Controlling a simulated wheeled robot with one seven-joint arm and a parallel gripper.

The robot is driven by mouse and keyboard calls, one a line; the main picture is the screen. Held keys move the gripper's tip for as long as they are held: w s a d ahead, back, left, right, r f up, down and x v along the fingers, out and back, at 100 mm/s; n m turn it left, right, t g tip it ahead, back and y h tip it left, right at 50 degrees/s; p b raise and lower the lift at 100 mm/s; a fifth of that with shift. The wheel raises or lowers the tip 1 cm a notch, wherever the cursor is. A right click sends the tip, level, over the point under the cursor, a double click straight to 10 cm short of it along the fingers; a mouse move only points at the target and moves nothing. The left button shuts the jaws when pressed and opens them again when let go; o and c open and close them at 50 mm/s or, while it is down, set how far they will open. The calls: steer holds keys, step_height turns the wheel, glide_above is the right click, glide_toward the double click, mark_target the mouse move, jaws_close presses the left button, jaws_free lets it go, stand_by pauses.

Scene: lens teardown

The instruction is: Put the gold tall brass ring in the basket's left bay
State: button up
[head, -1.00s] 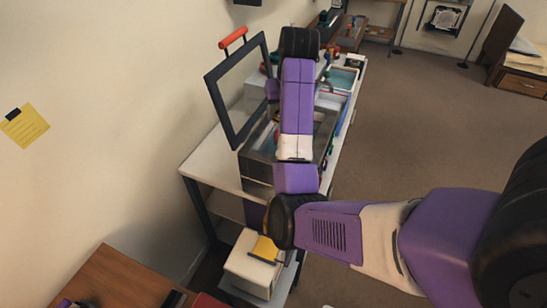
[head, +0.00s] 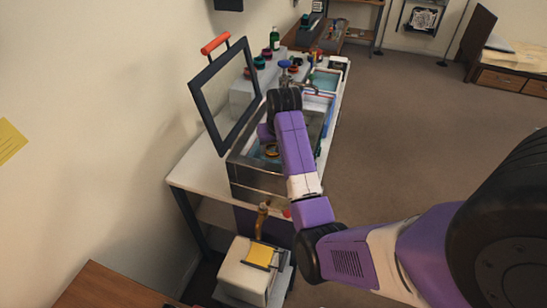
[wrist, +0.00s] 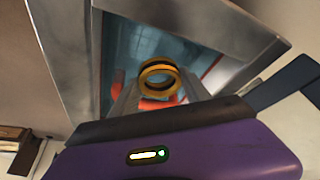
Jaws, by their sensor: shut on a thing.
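The gold brass ring (wrist: 158,76) is between the fingers of my gripper (wrist: 160,94), which is shut on it. In the wrist view the ring is held over the open metal tank (wrist: 240,38) with a bluish interior. In the head view a small gold ring (head: 271,151) shows in the tank opening, just below my purple hand (head: 265,133). The tank's front wall (head: 252,180) is shiny metal. A red edge (wrist: 212,66) shows inside the tank. The basket's bays cannot be made out clearly, and my arm hides the tank's right part.
The tank's dark-framed lid (head: 205,112) stands open at the left, with a red handle (head: 215,43) on top. Blue-edged trays (head: 322,82) and a blue-knobbed tap (head: 284,64) lie beyond my arm. A cream box (head: 245,272) stands in front.

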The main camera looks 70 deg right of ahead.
mark_target(274, 157)
steer(key=shift+f+p, duration=0.3)
steer(key=shift+f, duration=2.45)
steer(key=shift+f, duration=0.15)
steer(key=o, duration=1.6)
steer(key=shift+a+r, duration=0.1)
steer(key=shift+r, duration=0.4)
steer(key=b+v, duration=0.2)
steer(key=v, duration=0.9)
steer(key=shift+s+a+r, duration=0.1)
steer(key=shift+a+r, duration=0.05)
